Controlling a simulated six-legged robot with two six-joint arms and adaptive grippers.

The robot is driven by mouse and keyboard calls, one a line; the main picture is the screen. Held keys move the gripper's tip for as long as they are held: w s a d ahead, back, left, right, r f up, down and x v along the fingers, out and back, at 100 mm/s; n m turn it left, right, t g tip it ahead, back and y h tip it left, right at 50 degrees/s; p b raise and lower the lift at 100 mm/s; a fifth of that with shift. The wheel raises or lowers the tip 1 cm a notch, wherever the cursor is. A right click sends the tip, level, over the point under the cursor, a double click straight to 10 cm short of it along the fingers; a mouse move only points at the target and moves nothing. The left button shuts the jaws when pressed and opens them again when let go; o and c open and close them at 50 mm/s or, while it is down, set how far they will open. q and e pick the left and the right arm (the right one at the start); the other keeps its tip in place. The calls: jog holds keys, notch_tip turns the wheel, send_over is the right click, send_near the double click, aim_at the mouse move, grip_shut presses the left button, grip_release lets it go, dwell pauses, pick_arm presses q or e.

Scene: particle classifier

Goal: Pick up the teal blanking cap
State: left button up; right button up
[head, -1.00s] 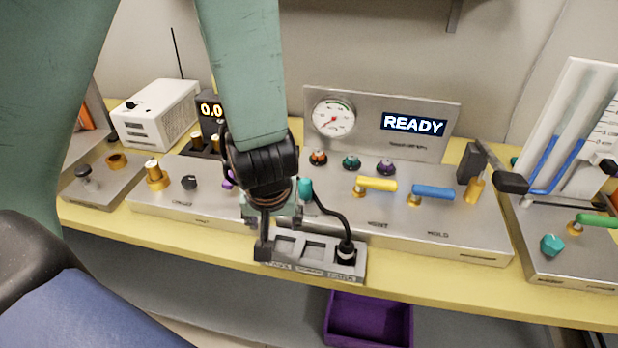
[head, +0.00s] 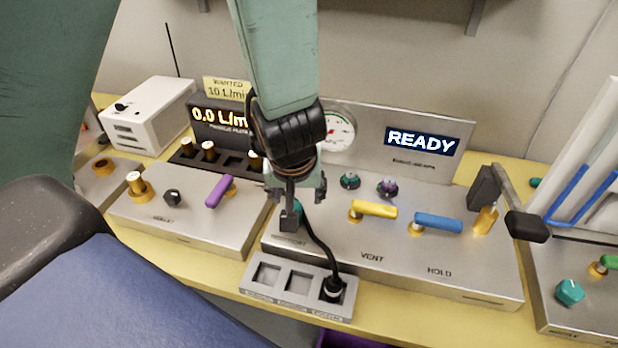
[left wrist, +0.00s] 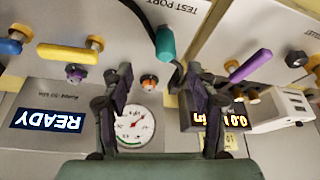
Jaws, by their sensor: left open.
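The teal blanking cap (head: 298,211) stands at the test port on the grey middle panel. In the head view it is partly hidden behind my left gripper (head: 305,202). In the left wrist view the cap (left wrist: 165,44) shows whole beside the TEST PORT lettering, beyond the gap between the fingers. My left gripper (left wrist: 157,78) is open and empty, its fingers apart and not around the cap. A black cable (head: 318,245) runs close to the cap; whether it joins the cap is unclear. My right gripper is not in view.
The cable ends in a black plug (head: 333,288) in a grey three-pocket tray (head: 300,312) at the front. Yellow (head: 373,209) and blue (head: 438,222) handles are to the right, a purple handle (head: 219,190) to the left. A pressure gauge (head: 339,132) stands behind.

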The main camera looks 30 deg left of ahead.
aim_at(295, 205)
pick_arm(q)
jog(key=x, duration=0.2)
jog(key=b+x, duration=0.1)
jog(key=x, duration=0.1)
jog(key=shift+a+r, duration=0.1)
jog(key=shift+a, duration=0.3)
jog(key=b+x, duration=0.1)
jog(key=x, duration=0.2)
jog(key=shift+d+b, duration=0.1)
jog(key=shift+b, duration=0.2)
jog(key=shift+w+f, duration=0.1)
jog(key=shift+f, duration=0.3)
jog(key=shift+a+f, duration=0.1)
jog(key=shift+a, duration=0.25)
jog(key=shift+d, duration=0.2)
jog(key=shift+c, duration=1.4)
jog(key=shift+a, duration=0.15)
jog(key=c, duration=0.6)
jog(key=shift+c, duration=1.3)
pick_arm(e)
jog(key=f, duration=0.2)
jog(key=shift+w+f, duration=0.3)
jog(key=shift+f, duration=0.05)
